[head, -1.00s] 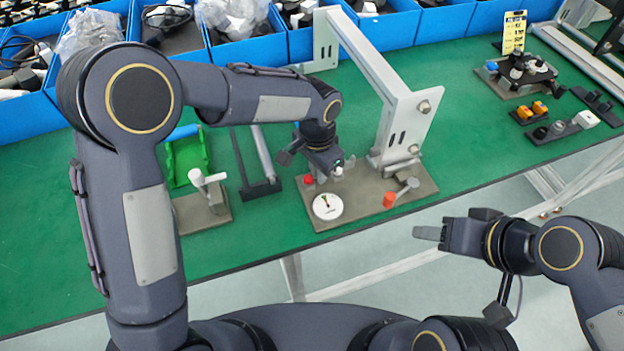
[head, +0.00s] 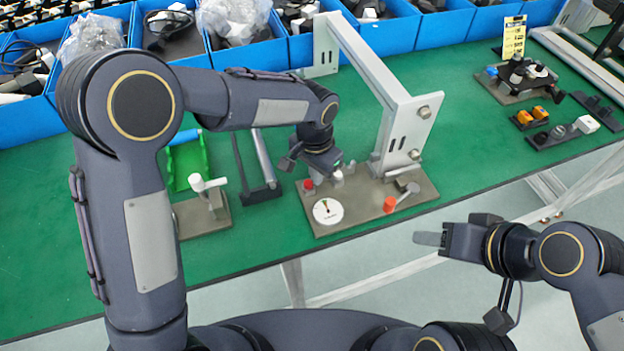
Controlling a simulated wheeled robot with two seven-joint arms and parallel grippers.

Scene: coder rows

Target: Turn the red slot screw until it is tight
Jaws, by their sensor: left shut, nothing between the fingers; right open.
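A small red knob (head: 308,184), which looks like the red slot screw, stands on the grey-brown base plate (head: 345,215) near its left back edge. Its slot is too small to see. A white round dial (head: 328,211) with a dark needle and a coloured mark lies in front of it. My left gripper (head: 337,173) is shut and empty, pointing down just right of the red knob. I cannot tell whether it touches anything. A small pale part (head: 349,168) shows beside its fingertips. My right gripper (head: 430,239) is open and empty, off the table's front edge.
A grey metal frame (head: 400,120) rises behind the plate. A clamp with an orange-red handle tip (head: 390,204) is at the plate's right. A white-handled fixture (head: 208,200) and a green tray (head: 187,165) stand left. Blue bins (head: 390,30) line the back.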

